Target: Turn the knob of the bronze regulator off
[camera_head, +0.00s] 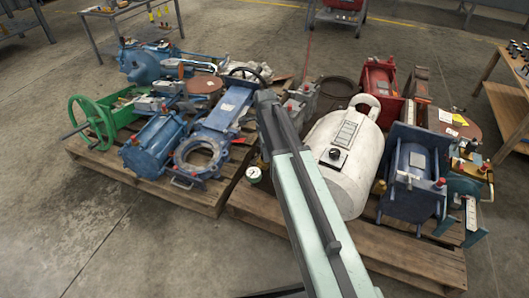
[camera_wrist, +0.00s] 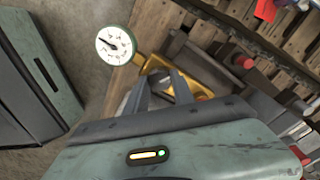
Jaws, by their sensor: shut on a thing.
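The bronze regulator (camera_wrist: 203,76) shows in the wrist view as a yellow-brown body just beyond my fingers, with a round white dial gauge (camera_wrist: 115,45) at its left. The gauge also shows in the head view (camera_head: 253,174), beside my arm. My gripper (camera_wrist: 158,82) reaches to the regulator, its two dark fingers shut on the knob with a gap between them. The knob is mostly hidden by the fingers, so its turn angle cannot be read. In the head view my arm covers the regulator and the gripper.
A white tank (camera_head: 342,160) stands right of my arm on a wooden pallet (camera_head: 405,258). A blue flanged valve (camera_head: 200,158) and a green handwheel (camera_head: 92,123) crowd the left pallet. Blue machinery (camera_head: 412,175) stands further right. Bare floor lies at front left.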

